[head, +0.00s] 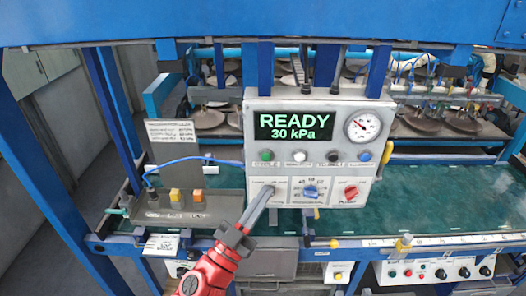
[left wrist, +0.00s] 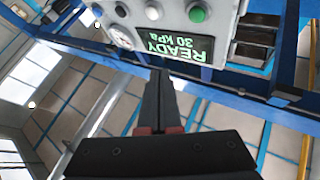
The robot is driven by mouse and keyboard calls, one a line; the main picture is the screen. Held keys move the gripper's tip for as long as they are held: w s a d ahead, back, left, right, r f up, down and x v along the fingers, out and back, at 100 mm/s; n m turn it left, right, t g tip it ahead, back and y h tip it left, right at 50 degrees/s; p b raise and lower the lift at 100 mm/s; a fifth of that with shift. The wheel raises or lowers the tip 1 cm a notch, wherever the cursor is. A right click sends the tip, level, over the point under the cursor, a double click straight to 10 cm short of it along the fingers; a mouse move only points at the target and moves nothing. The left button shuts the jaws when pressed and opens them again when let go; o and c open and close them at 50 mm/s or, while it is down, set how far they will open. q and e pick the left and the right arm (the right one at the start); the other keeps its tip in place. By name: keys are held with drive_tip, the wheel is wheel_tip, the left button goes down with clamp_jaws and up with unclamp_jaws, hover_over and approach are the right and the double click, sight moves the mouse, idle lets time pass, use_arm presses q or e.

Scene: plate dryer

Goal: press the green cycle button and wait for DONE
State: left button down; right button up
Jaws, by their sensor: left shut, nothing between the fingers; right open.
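The control panel (head: 228,125) carries a lit display (head: 293,126) that reads READY, 30 kPa. The green button (head: 267,155) is leftmost in a row under the display, with white, black and blue buttons to its right. My left gripper (head: 270,186) is shut and empty, its tips just below the green button in the head view, overlapping the panel's lower left part. In the left wrist view the panel is upside down, and the green button (left wrist: 197,14) shows apart from the finger tips (left wrist: 160,74). The gap to the panel is hard to judge. My right gripper is not in view.
A pressure gauge (head: 361,126) sits at the panel's upper right, above a blue knob (head: 311,190) and red knob (head: 351,191). Blue frame posts stand around the green bench.

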sight(263, 170)
use_arm(q)
drive_tip(key=shift+w+b, duration=0.6)
drive_tip(key=shift+w, duration=3.8)
drive_tip(key=shift+w, duration=0.1)
drive_tip(key=shift+w, duration=0.3)
